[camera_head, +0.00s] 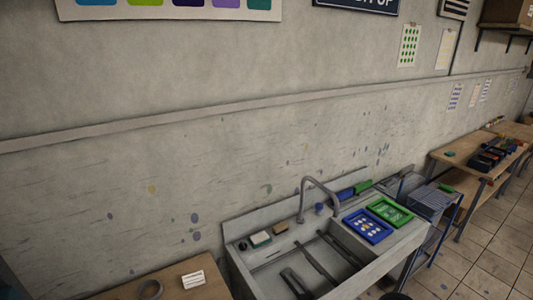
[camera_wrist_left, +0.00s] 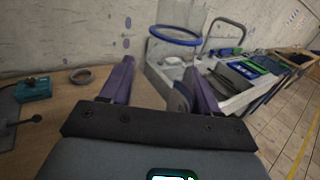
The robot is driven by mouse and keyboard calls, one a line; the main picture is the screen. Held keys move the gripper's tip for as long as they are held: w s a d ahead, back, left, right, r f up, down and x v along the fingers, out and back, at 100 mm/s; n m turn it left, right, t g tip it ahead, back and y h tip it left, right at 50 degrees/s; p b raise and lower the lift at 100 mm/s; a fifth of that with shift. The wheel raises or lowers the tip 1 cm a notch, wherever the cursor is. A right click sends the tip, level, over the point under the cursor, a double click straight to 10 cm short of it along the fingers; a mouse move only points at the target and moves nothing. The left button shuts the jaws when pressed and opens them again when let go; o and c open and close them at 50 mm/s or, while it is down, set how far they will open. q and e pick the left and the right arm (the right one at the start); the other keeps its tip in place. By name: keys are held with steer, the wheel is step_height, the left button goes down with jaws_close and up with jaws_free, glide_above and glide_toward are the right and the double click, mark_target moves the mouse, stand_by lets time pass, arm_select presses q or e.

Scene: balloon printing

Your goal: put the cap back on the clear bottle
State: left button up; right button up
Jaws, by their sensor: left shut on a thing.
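My left gripper (camera_wrist_left: 163,72) shows in the left wrist view, its two purple-grey fingers set apart on a see-through body that I take to be the clear bottle (camera_wrist_left: 182,18). A blue ring (camera_wrist_left: 176,42) goes around this clear body beyond the fingertips. The bottle's lower outline is hard to make out against the table. A grey rounded shape (camera_wrist_left: 182,98) shows beside the right-hand finger; I cannot tell what it is. I cannot make out the cap for certain. Neither gripper shows in the head view.
A wooden table (camera_head: 130,292) holds a grey ring (camera_head: 150,289) and a small white block (camera_head: 193,279). A teal box (camera_wrist_left: 34,90) stands at its left. A sink (camera_head: 262,284) with a curved tap and blue and green frames (camera_head: 388,211) is to the right. A wall closes the back.

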arm_select(q)
steer(key=d+r+m+g+h, duration=0.2)
steer(key=d+r+m+h, duration=0.2)
steer(key=d, duration=0.3)
steer(key=w+d+r+m+g+h, duration=0.1)
steer(key=d+r+m+g+h, duration=0.1)
steer(key=d+r+m+h, duration=0.2)
steer(key=shift+d+r+h, duration=1.3)
steer(key=shift+d+h, duration=0.5)
steer(key=shift+d, duration=0.45)
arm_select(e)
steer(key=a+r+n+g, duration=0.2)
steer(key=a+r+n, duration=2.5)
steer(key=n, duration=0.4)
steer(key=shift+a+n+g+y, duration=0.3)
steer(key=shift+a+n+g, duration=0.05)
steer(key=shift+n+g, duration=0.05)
